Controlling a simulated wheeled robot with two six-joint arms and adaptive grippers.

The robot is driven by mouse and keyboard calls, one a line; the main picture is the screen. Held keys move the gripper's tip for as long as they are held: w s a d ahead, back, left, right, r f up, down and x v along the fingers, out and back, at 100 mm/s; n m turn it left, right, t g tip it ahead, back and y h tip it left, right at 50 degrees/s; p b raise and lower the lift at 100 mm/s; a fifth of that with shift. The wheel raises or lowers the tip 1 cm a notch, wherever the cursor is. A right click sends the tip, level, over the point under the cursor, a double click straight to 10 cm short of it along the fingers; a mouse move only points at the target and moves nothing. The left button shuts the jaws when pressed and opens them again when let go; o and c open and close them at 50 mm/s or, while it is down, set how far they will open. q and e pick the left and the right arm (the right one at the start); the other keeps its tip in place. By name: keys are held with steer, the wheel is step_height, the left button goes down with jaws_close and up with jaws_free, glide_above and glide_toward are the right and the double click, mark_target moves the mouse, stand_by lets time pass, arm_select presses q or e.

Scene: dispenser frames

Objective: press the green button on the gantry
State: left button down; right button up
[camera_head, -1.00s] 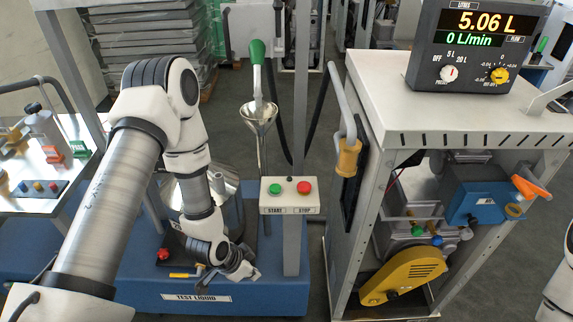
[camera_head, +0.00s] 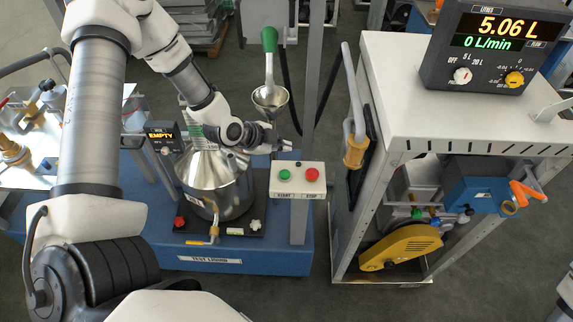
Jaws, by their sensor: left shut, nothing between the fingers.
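The green START button (camera_head: 284,175) sits on the left of a small white button box (camera_head: 297,195), with a red STOP button (camera_head: 312,174) to its right. The box is fixed to a grey gantry post (camera_head: 299,225). My left gripper (camera_head: 288,147) is shut and empty. In the picture it is just above the green button, at the box's upper left; it does not cover the button, and they look apart. My right gripper is not in view.
A steel vessel (camera_head: 217,185) stands on the blue base (camera_head: 240,262) left of the post. A funnel with a green-handled nozzle (camera_head: 270,40) hangs behind my gripper. A white-topped cart (camera_head: 400,95) with a meter (camera_head: 490,45) stands on the right.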

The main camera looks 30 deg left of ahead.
mark_target(283, 175)
arm_select(q)
step_height(283, 175, down, 8)
steer(key=b, duration=0.7)
steer(key=shift+b, duration=0.4)
steer(key=shift+f+b, duration=0.3)
steer(key=shift+f, duration=0.15)
steer(key=shift+f, duration=0.1)
stand_by(0.3)
steer(key=shift+f, duration=0.35)
steer(key=shift+f+b, duration=0.45)
steer(key=shift+b, duration=0.05)
stand_by(0.5)
steer(key=shift+r+p, duration=0.9)
steer(key=shift+p, duration=0.1)
